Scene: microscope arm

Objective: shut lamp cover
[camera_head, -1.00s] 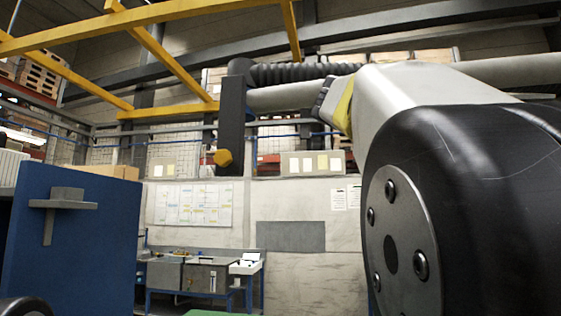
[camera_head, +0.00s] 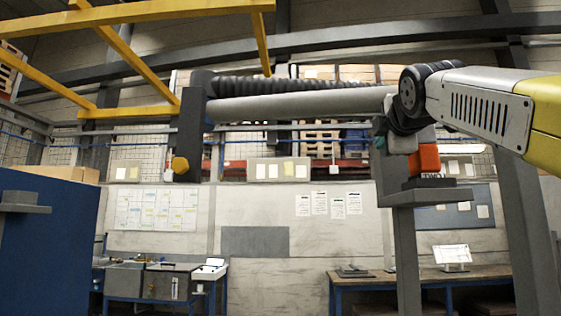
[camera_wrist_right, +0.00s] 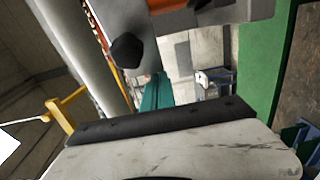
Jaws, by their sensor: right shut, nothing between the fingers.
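A thick grey tube (camera_head: 300,105) with a black ribbed hose (camera_head: 290,84) above it crosses the head view. I cannot tell which part is the lamp cover. My right arm comes in from the right, and its gripper (camera_head: 381,143) is small and partly hidden, near the tube's right end. Its narrow teal fingers (camera_wrist_right: 157,92) look shut and empty in the right wrist view. My left gripper is out of view.
A blue panel (camera_head: 45,245) stands at the left. Work benches (camera_head: 430,277) line the back wall. Yellow beams (camera_head: 170,15) cross overhead.

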